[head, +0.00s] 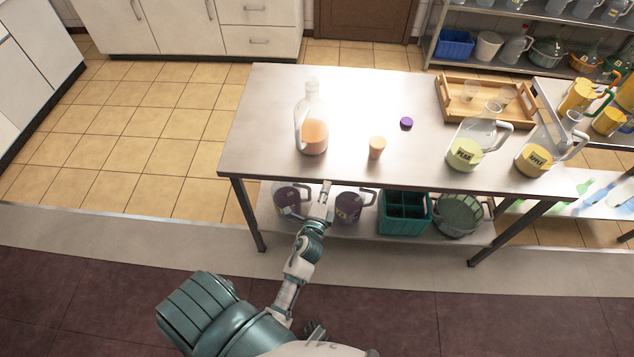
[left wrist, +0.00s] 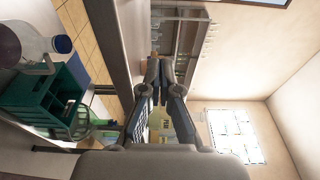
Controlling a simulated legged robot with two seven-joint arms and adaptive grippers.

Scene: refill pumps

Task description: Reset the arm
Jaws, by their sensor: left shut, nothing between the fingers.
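My left arm reaches forward from the bottom of the head view. Its gripper (head: 326,190) is at the front edge of the steel table (head: 350,90), near the left end. In the left wrist view, which is turned sideways, the gripper's fingers (left wrist: 160,68) come together with nothing between them. My right gripper does not show in either view.
Purple jugs and a green crate (head: 402,226) sit on the lower shelf. The left floor is clear.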

